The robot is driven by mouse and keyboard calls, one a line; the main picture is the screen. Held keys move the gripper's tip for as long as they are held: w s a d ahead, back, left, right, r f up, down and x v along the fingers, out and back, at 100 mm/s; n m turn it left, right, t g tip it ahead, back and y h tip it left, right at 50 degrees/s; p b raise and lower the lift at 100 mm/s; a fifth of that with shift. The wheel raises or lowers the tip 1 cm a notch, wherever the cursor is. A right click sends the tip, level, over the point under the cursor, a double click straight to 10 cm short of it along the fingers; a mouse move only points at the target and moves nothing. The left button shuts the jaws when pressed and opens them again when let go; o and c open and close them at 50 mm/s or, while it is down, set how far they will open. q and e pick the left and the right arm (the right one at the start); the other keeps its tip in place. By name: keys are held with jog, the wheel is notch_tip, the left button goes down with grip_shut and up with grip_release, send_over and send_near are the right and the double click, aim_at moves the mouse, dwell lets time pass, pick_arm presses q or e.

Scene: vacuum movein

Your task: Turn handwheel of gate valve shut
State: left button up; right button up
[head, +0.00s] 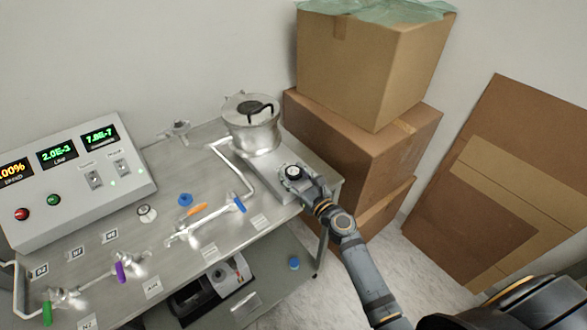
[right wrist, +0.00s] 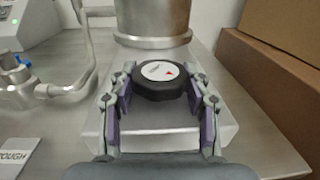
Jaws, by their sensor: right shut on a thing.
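The gate valve's black handwheel (right wrist: 160,78), with a white label and a red mark on its top, sits on the flat metal valve body (right wrist: 160,120). In the head view the handwheel (head: 294,172) is small, in front of the metal chamber. My right gripper (right wrist: 160,88) is shut on the handwheel, one finger at each side. In the head view my right gripper (head: 303,182) reaches it from the lower right and partly covers it. My left gripper is not in view.
A metal chamber (head: 252,135) stands behind the valve. Stacked cardboard boxes (head: 350,140) are close to the right of the bench (head: 160,205).

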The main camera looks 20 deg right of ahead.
jog(key=shift+m+h, duration=0.9)
jog(key=shift+h, duration=0.5)
jog(key=shift+t, duration=0.3)
jog(key=o, duration=1.2)
jog(key=s, duration=0.8)
jog(key=s+d, duration=0.1)
jog(key=s, duration=0.3)
jog(key=shift+d, duration=0.1)
